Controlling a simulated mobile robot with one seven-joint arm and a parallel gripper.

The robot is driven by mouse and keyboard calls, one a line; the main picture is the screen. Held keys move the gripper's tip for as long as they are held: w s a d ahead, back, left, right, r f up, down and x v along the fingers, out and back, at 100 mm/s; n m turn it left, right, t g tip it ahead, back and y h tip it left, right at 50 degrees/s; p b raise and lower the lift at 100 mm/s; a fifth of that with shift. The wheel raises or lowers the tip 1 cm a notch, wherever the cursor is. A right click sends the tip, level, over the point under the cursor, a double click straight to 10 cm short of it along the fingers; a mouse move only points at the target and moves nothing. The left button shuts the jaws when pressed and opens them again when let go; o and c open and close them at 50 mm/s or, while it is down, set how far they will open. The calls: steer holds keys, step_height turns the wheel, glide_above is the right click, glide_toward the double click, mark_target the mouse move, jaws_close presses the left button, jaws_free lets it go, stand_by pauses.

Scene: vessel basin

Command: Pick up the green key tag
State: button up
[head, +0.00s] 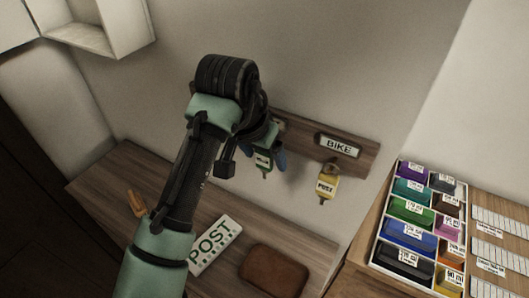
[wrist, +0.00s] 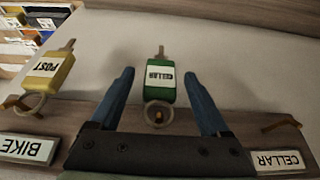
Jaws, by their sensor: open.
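The green key tag (wrist: 160,87) hangs by its ring on a hook of the wooden key rack. Its label reads CELLAR, upside down in the wrist view. In the head view the green tag (head: 263,162) is partly hidden by my arm. My gripper (wrist: 161,78) is open, with one blue finger on each side of the tag. Gaps show between the tag and both fingers, so it is not gripped. In the head view my gripper (head: 264,157) is at the rack, mostly covered by my wrist.
A yellow POST tag (head: 325,187) hangs beside it, under the BIKE plate (head: 338,145). An empty hook (wrist: 283,125) is near the CELLAR plate (wrist: 281,162). Below are a POST sign (head: 214,243) and a brown pouch (head: 274,270). A tray of coloured compartments (head: 378,247) stands right.

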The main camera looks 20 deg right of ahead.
steer(key=shift+w+d+f, duration=0.1)
steer(key=shift+f, duration=0.35)
jaws_close()
steer(key=shift+r, duration=0.15)
steer(key=shift+r+b, duration=0.55)
steer(key=shift+r, duration=0.05)
steer(key=s+a+b, duration=0.3)
steer(key=s+a, duration=0.8)
steer(key=a, duration=0.3)
steer(key=shift+s, duration=0.15)
